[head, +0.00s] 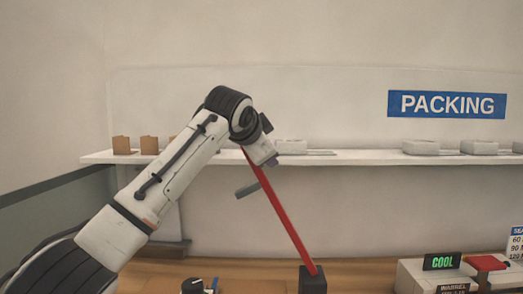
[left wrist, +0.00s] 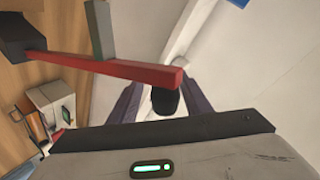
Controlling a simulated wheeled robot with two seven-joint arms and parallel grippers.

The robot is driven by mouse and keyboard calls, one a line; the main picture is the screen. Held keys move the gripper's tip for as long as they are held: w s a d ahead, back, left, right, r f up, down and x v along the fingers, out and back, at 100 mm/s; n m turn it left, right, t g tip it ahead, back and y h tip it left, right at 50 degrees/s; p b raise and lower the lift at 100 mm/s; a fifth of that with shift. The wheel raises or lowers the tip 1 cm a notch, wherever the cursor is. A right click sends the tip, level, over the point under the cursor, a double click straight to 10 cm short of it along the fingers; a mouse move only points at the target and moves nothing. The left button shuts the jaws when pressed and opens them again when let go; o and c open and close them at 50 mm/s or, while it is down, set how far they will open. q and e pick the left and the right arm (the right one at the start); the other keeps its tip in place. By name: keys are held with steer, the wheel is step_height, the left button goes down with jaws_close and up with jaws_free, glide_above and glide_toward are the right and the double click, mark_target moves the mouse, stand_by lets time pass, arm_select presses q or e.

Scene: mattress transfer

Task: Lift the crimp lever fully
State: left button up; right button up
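The crimp lever is a long red bar (head: 282,215) that rises steeply from a black base block (head: 313,280), leaning up and left. A grey piece (head: 247,188) sits beside the bar. My left gripper (head: 264,150) is at the bar's upper end and partly hides it. My right gripper is not in view.
A white shelf (head: 350,158) with brown boxes and pale packs runs along the back wall. A pale machine (head: 410,278) with a green COOL display (head: 442,261) and a red part (head: 486,263) stands right of the lever base. The wooden table (head: 250,275) shows at the bottom.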

arm_select(q)
steer(key=b+v, duration=0.3)
steer(key=v, duration=0.7)
steer(key=shift+s, duration=0.15)
steer(key=shift+a+r, duration=0.1)
